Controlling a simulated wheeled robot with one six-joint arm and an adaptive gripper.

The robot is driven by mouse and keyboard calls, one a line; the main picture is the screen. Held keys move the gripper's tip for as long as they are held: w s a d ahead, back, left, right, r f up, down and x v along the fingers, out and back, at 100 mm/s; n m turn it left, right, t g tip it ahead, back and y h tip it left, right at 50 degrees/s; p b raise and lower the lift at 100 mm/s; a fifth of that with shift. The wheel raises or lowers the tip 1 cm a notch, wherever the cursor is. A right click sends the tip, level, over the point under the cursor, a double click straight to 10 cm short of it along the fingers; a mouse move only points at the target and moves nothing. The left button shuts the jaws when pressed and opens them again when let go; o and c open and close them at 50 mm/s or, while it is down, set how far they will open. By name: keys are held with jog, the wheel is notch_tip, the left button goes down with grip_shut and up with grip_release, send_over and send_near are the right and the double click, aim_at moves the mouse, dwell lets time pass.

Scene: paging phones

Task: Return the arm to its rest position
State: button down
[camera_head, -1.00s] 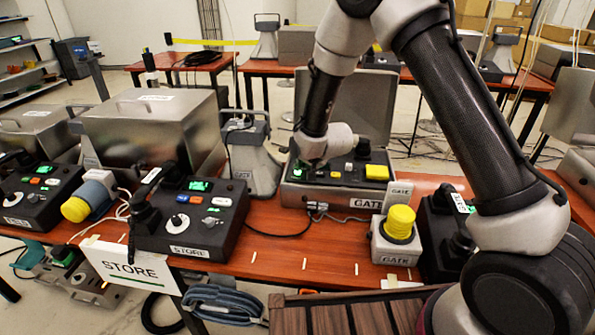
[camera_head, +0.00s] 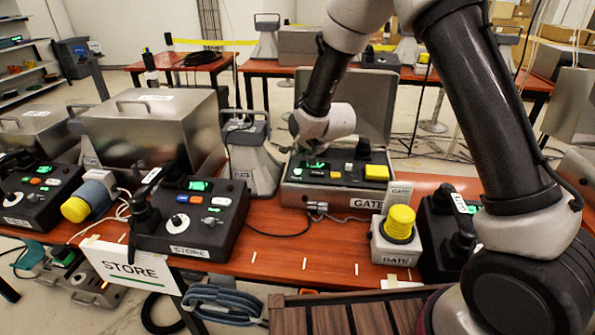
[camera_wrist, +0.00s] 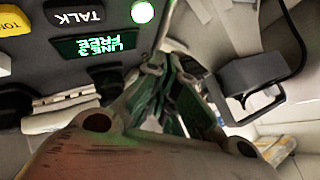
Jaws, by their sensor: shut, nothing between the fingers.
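My arm reaches over the red table to the open grey GATE case (camera_head: 360,200) in the head view. My gripper (camera_wrist: 172,72) is shut and empty in the wrist view, its fingers close together. In the head view my wrist is above the left end of the GATE panel, and the fingertips are hard to make out. The wrist view shows the panel's TALK button (camera_wrist: 75,15), a green display (camera_wrist: 98,43) reading LINE 3 FREE and a lit green button (camera_wrist: 142,12). The fingers appear clear of these controls.
The STORE phone (camera_head: 190,222) and a metal box (camera_head: 150,130) stand left. A yellow-topped GATE button box (camera_head: 400,230) and a black handset unit (camera_head: 440,235) stand right, near my arm. The GATE case's raised lid (camera_head: 372,100) is behind my wrist. The front table strip is mostly bare.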

jog(key=shift+r, duration=0.85)
jog(key=shift+s+f, duration=0.15)
jog(key=s+f+n+g, duration=0.1)
jog(key=s, duration=0.1)
jog(key=s+d+f+n+g, duration=0.1)
jog(key=s+f, duration=0.1)
jog(key=s+d+f+n+g+h, duration=0.1)
jog(key=s, duration=0.2)
jog(key=shift+d+f+g, duration=0.2)
jog(key=shift+f+g, duration=0.15)
jog(key=shift+g, duration=0.05)
jog(key=s+d+r+h, duration=0.1)
jog(key=s+d+r, duration=1.2)
jog(key=s+d, duration=0.1)
jog(key=s+d+r+n+h, duration=0.1)
jog(key=s+d+r, duration=1.2)
jog(key=s, duration=0.4)
jog(key=shift+s+d+r+h, duration=0.2)
jog(key=shift+d+r+h, duration=0.2)
jog(key=shift+d, duration=0.4)
jog(key=shift+s, duration=0.1)
